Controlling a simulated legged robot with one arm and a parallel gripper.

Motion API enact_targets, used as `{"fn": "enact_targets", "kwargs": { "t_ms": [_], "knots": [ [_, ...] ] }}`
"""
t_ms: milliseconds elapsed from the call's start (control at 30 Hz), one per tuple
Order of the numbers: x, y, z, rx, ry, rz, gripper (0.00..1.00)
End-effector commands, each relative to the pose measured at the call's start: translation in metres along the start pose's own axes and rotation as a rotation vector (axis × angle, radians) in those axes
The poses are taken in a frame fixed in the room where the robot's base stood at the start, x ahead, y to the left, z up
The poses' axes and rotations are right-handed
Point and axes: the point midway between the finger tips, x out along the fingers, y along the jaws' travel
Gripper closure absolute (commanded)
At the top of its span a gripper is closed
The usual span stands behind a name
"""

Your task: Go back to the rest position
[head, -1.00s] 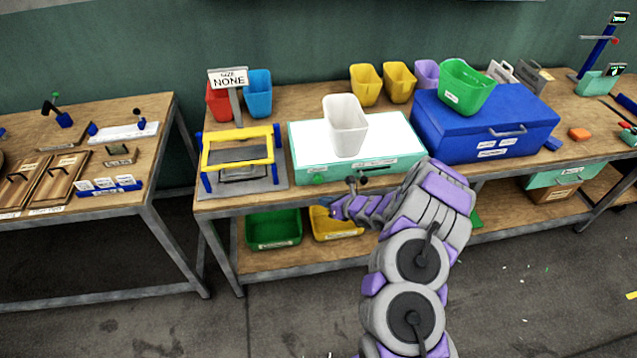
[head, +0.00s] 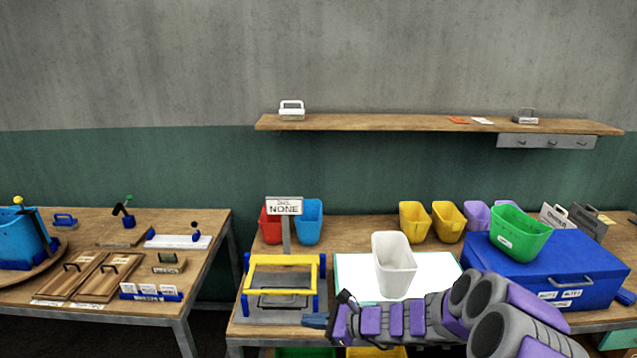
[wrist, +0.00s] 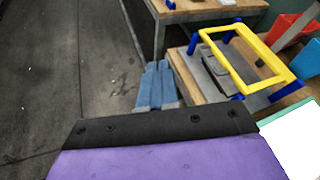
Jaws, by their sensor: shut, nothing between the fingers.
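My gripper (head: 316,320) is at the front edge of the middle table in the head view, at the end of my purple and grey arm, which reaches in from the lower right. In the wrist view its blue fingers (wrist: 155,86) lie together with nothing between them, over the floor just beside the table corner. The yellow-framed press (head: 285,285) stands on the table just behind the gripper, and the two look apart. The press also shows in the wrist view (wrist: 243,58).
A white bin (head: 393,265) stands on a white-topped case (head: 440,265). A green bin (head: 520,232) sits on a blue chest (head: 590,285) at right. The left table (head: 215,225) stands across a gap. A shelf (head: 400,123) hangs on the wall.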

Motion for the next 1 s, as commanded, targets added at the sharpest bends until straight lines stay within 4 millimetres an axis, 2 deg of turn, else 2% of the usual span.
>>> {"fn": "enact_targets", "kwargs": {
  "t_ms": [33, 200, 400, 533, 700, 867, 1000],
  "knots": [
    [-0.003, 0.013, 0.023, -0.075, -0.008, 0.046, 1.00],
    [-0.017, 0.067, 0.077, -0.319, -0.015, 0.215, 1.00],
    [-0.046, 0.134, 0.113, -0.588, 0.010, 0.415, 1.00],
    [-0.072, 0.173, 0.123, -0.750, 0.043, 0.544, 1.00],
    [-0.113, 0.220, 0.122, -0.941, 0.110, 0.717, 1.00],
    [-0.159, 0.256, 0.113, -1.093, 0.193, 0.882, 1.00],
    [-0.204, 0.280, 0.101, -1.201, 0.284, 1.024, 1.00]
  ]
}}
